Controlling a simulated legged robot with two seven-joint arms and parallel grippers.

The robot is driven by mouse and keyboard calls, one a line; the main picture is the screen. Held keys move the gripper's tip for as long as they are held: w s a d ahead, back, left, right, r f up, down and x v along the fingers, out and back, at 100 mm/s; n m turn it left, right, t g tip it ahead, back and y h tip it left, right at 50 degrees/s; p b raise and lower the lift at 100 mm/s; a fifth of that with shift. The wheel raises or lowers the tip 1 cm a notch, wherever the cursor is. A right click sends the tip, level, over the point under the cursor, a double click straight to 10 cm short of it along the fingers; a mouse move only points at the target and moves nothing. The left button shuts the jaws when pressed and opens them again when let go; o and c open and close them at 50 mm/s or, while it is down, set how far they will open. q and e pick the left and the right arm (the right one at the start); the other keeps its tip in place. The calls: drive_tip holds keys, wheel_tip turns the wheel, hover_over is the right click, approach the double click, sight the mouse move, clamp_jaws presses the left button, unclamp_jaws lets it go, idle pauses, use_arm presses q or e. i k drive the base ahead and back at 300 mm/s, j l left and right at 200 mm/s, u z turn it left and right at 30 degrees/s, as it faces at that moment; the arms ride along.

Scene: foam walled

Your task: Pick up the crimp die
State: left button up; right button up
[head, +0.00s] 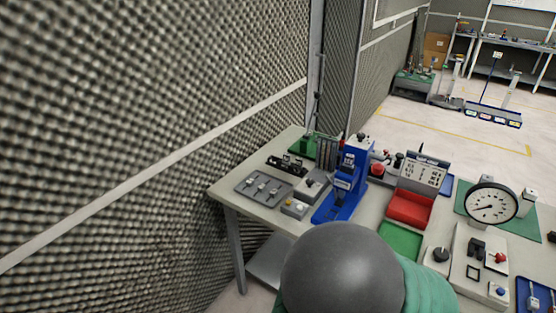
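A workbench (227,189) stands against the foam wall. On its left end lies a grey tray (247,184) with several small metal pieces in it. Behind the tray is a black holder (276,162) with small light parts on it. A small grey device (311,187) sits to the right of the tray, beside a tall blue press (344,185). The crimp die is too small to tell apart from these parts with certainty. Neither of my grippers is in view.
A large dark grey dome (342,268) with green below it (430,288) hides the bench's front middle. Red (409,208) and green (400,241) bins and a round dial (492,204) stand to the right. The foam wall (150,110) closes the left side. Open floor (460,128) lies behind.

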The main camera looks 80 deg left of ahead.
sight(349, 159)
drive_tip(key=u, duration=2.55)
